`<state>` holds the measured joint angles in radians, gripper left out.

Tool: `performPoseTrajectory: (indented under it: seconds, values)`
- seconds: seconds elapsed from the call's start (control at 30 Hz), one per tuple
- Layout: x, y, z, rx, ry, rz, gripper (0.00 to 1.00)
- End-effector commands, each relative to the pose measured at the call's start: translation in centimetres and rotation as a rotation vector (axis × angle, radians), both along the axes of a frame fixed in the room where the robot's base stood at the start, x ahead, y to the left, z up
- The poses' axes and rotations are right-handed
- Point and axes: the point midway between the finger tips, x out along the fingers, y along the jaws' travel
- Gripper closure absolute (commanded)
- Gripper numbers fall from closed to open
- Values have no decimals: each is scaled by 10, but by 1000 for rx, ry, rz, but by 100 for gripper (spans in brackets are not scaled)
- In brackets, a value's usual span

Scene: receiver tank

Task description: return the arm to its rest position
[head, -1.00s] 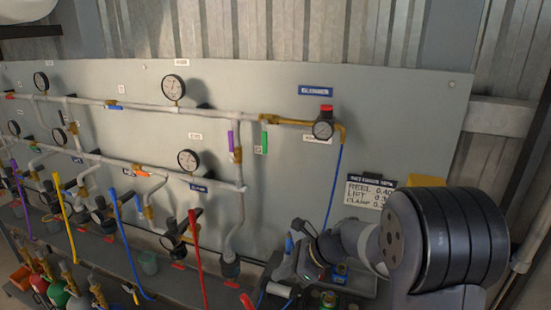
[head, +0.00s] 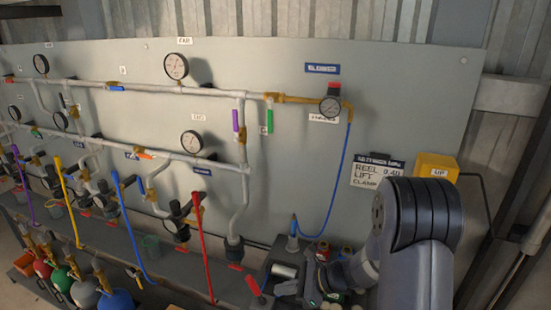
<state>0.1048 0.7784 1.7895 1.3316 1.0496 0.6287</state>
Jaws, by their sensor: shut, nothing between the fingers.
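My arm (head: 420,235) rises at the lower right, its upper part bent over and its forearm reaching down and left over the bench. My gripper (head: 311,284) is at its far end, low over the cluttered bench end, small and partly lost among the dark parts there. It is shut and I see nothing held in it. The blue hose (head: 338,180) runs down from the regulator (head: 331,106) and loops to a blue-tipped fitting (head: 293,228) standing left of and above the gripper.
A grey panel (head: 300,150) carries pipes, gauges and valves behind the arm. A card (head: 377,172) and a yellow box (head: 436,166) are close to my arm's upper part.

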Motion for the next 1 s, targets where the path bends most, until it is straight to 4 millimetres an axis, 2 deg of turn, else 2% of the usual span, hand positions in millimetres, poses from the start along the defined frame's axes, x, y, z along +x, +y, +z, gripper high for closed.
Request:
performPoseTrajectory:
  seconds: [0.03,0.3,0.47,0.8,1.0]
  values:
    - [-1,-3,-8,27,-8,-2,100]
    - [-5,-14,-18,170,-61,-2,100]
    - [-10,-46,-27,163,-61,-4,100]
    - [-23,-105,-4,161,-62,-3,100]
    - [-29,-129,7,161,-61,-1,100]
